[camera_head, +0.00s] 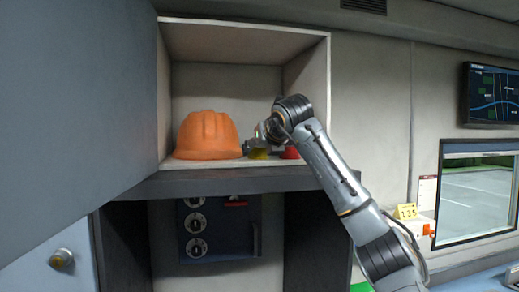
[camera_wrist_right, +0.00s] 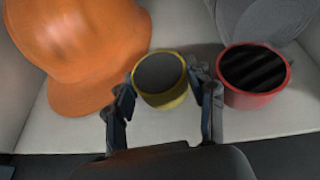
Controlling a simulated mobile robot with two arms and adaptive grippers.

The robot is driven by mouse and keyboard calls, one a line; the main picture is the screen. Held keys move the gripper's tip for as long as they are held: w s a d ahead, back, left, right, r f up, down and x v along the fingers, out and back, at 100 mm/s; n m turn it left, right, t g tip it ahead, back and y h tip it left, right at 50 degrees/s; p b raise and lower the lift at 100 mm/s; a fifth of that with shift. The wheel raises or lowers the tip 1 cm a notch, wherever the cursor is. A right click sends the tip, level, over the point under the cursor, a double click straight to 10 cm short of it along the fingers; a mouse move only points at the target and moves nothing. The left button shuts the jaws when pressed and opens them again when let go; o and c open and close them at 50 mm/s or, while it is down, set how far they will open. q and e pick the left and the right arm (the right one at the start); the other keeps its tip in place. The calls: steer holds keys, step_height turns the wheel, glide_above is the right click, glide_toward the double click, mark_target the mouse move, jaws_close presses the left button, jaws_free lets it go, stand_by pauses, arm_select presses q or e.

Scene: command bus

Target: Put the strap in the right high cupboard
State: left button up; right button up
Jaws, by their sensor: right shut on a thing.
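The high cupboard (camera_head: 323,90) stands open, with its floor and inside walls in view. My right gripper (camera_head: 259,146) is inside it, just above the cupboard floor. It is shut on a small round yellow thing with a dark grey top, seemingly the strap (camera_head: 258,154), which also shows between the two fingers in the right wrist view (camera_wrist_right: 162,80). The strap is upright, at or very near the cupboard floor; I cannot tell whether it touches. My left gripper is not in view.
An orange helmet (camera_head: 207,136) is left of the strap. A red round container with a dark inside (camera_wrist_right: 252,78) is close on the right, partly behind my arm in the head view. The open grey door (camera_head: 80,110) fills the left. A dark panel with dials (camera_head: 195,222) is below.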

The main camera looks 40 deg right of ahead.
steer(key=shift+a+f, duration=0.1)
steer(key=o, duration=1.1)
steer(key=shift+c, duration=0.2)
steer(key=shift+r, duration=0.2)
steer(key=shift+s+a+b, duration=0.1)
steer(key=shift+s+b, duration=0.2)
steer(key=b+v, duration=0.3)
steer(key=v, duration=0.8)
steer(key=shift+s+a+r+b, duration=0.15)
steer(key=shift+r+b, duration=0.1)
steer(key=shift+b, duration=0.1)
steer(key=shift+f, duration=0.1)
